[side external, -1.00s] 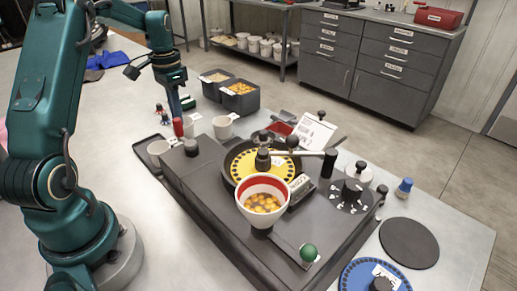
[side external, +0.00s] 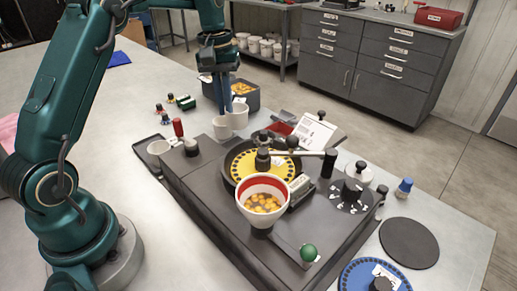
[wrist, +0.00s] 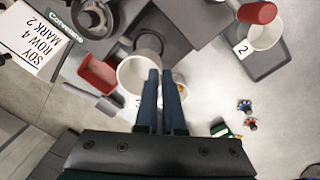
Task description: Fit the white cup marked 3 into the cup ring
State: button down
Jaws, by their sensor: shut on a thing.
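My gripper (side external: 223,108) is shut on the rim of a white cup (side external: 239,116). In the wrist view, my fingers (wrist: 160,72) meet at the right side of this cup (wrist: 132,73); a small dark mark, too blurred to read surely, shows low on it. Another white cup (side external: 221,128) stands just left of the held one in the side view. The cup marked 2 (wrist: 265,35) sits apart on a dark tray. A dark round part (wrist: 148,42) lies beside the held cup in the wrist view; I cannot tell whether it is the cup ring.
The grey machine (side external: 225,215) carries a yellow plate (side external: 255,175) and a bowl of orange seeds (side external: 263,203). A red tray (wrist: 98,73) is close to the held cup. A seed bin (side external: 244,94) is behind.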

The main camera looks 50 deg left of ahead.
aim_at(228, 125)
jog(key=shift+d+f, duration=0.2)
jog(key=shift+f, duration=2.7)
jog(key=shift+f, duration=1.15)
dwell(0.4)
jog(key=c, duration=0.9)
grip_release()
jog(key=shift+c, duration=0.2)
jog(key=shift+o, duration=1.2)
jog(key=shift+r, duration=0.1)
jog(key=shift+r, duration=2.9)
